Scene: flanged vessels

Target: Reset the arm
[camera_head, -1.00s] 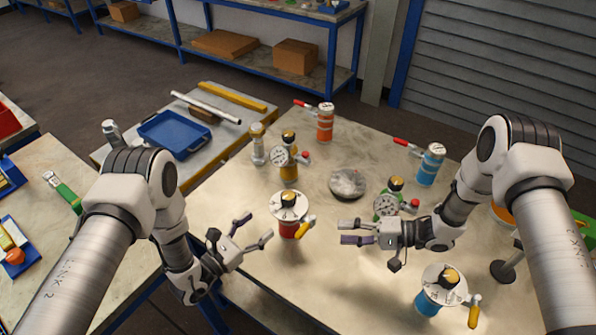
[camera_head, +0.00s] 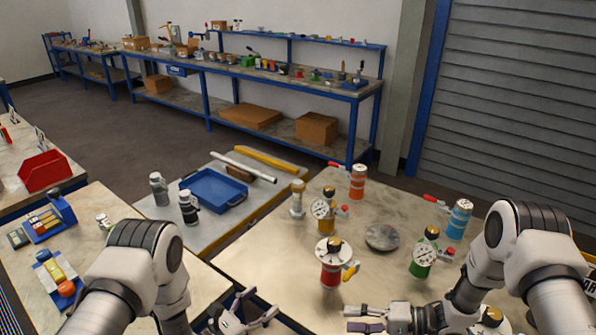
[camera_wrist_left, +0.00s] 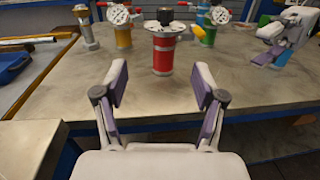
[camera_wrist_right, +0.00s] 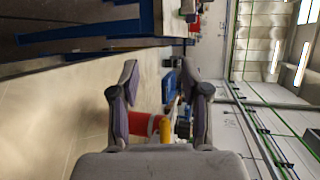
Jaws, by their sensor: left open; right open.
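My left gripper (camera_head: 246,312) is open and empty at the front edge of the table, low in the head view. In the left wrist view its fingers (camera_wrist_left: 162,88) are spread, with the red flanged vessel (camera_wrist_left: 163,55) standing beyond them, apart. My right gripper (camera_head: 368,318) is open over the table's front part, right of the red flanged vessel (camera_head: 331,268). In the right wrist view, turned sideways, its fingers (camera_wrist_right: 160,88) are apart and the red vessel (camera_wrist_right: 143,123) shows beyond them. Nothing is held.
Yellow (camera_head: 325,216), green (camera_head: 423,258), orange (camera_head: 357,183) and blue (camera_head: 459,219) vessels stand on the table. A grey disc (camera_head: 381,237) lies between them. A blue tray (camera_head: 214,191) lies on the side bench. Bare tabletop (camera_head: 268,250) shows left of the red vessel.

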